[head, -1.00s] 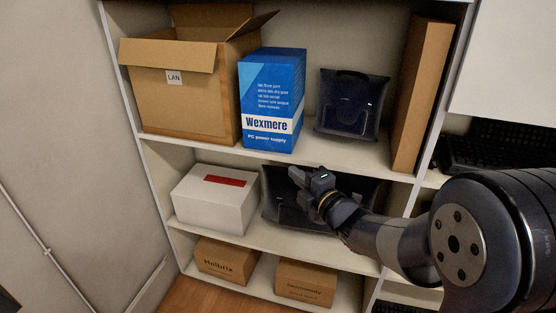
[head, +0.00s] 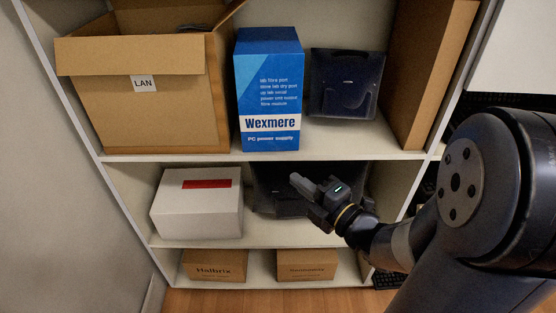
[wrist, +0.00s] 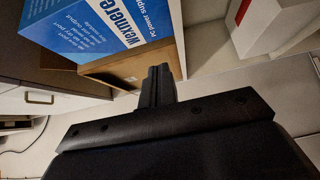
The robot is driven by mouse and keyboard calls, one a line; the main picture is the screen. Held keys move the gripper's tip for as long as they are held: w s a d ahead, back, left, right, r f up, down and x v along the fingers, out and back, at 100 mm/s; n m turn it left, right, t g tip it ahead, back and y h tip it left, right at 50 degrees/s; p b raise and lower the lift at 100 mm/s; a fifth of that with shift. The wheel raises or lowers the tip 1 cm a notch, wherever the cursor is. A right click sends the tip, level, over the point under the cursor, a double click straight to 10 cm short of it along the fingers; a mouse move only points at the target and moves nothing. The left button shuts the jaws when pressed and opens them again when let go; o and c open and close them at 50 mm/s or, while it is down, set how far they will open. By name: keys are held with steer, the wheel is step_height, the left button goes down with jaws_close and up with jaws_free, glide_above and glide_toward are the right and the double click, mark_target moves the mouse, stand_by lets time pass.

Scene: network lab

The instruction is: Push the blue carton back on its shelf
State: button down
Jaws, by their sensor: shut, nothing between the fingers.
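The blue carton (head: 268,92), labelled Wexmere PC power supply, stands upright on the upper shelf (head: 215,156) in the head view, its base close to the shelf's front edge. It also shows at the top of the wrist view (wrist: 100,28). My gripper (head: 300,184) is shut and empty. It is lower than the carton, in front of the middle shelf, and apart from the carton. In the wrist view the closed fingers (wrist: 157,84) point toward the shelves.
An open LAN box (head: 150,105) stands left of the carton. A dark device (head: 346,82) and a tall brown box (head: 428,70) stand to its right. On the middle shelf are a white box (head: 197,205) and a dark item behind my gripper. Brown boxes (head: 215,265) sit below.

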mark_target(273, 144)
steer(key=x, duration=0.3)
steer(key=d+p+x, duration=0.1)
steer(key=x, duration=0.3)
steer(key=w+x, duration=0.1)
steer(key=x, duration=0.3)
steer(key=shift+w+d+p, duration=0.1)
steer(key=shift+w+p, duration=0.15)
steer(key=shift+p, duration=0.05)
steer(key=shift+w+f, duration=0.1)
steer(key=shift+w, duration=0.55)
steer(key=shift+w+d+f+b, duration=0.1)
steer(key=shift+w+b, duration=0.1)
steer(key=shift+b, duration=0.1)
steer(key=w+b, duration=0.2)
steer(key=shift+w+d+f+b, duration=0.1)
steer(key=shift+w+b, duration=0.2)
steer(key=shift+w+r, duration=0.2)
steer(key=shift+w, duration=0.3)
